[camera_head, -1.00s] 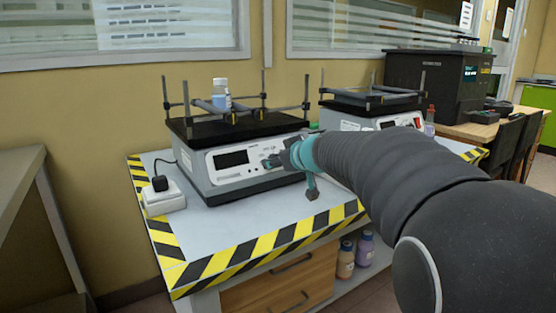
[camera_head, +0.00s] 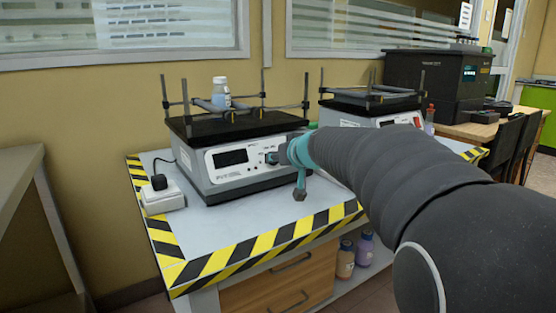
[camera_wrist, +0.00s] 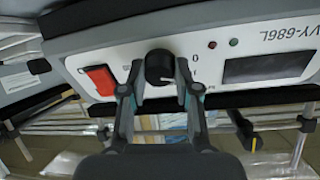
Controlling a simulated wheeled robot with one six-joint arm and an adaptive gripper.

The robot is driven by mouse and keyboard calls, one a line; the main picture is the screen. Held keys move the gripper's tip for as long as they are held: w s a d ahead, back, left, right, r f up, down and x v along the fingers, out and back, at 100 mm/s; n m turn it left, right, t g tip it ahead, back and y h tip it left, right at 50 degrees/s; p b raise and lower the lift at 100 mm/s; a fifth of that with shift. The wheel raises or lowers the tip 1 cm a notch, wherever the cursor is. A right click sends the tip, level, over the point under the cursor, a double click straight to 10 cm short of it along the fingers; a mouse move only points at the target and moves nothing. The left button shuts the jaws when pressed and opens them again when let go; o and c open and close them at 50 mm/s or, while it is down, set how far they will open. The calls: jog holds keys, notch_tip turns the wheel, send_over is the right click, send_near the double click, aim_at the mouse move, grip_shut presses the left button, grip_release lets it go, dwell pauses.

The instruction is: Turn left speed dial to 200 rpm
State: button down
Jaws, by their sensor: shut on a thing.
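The left shaker (camera_head: 205,185) stands on the bench with a dark display (camera_head: 230,158) on its front panel. My gripper (camera_head: 272,158) is at the right part of that panel and hides the controls there. In the wrist view, the black round dial (camera_wrist: 160,67) sits between the two fingertips of my gripper (camera_wrist: 161,80). The fingers are closed on the dial from both sides. A white mark shows on the dial's face, with printed marks beside it. The display in the wrist view (camera_wrist: 268,67) is dark, with no reading visible.
A red switch (camera_wrist: 100,80) is close to one finger. A bottle (camera_head: 221,92) stands on the left shaker's platform between rods. A second shaker (camera_head: 350,121) stands to the right, behind my arm. A power socket block (camera_head: 163,198) is at the left. The bench front is clear.

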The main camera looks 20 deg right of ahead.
jog(key=shift+w+r+m+g+h+p, duration=0.15)
jog(key=shift+m+g+p, duration=0.25)
jog(key=shift+m+p, duration=2.65)
jog(key=shift+s+f+m+g+h+p, duration=0.15)
jog(key=shift+m+g+p, duration=0.2)
jog(key=shift+m, duration=5.3)
jog(key=shift+w+r, duration=0.1)
jog(key=c, duration=0.8)
grip_release()
jog(key=shift+c, duration=0.2)
jog(key=v, duration=1.2)
jog(key=shift+d+r, duration=0.1)
jog(key=shift+r, duration=0.05)
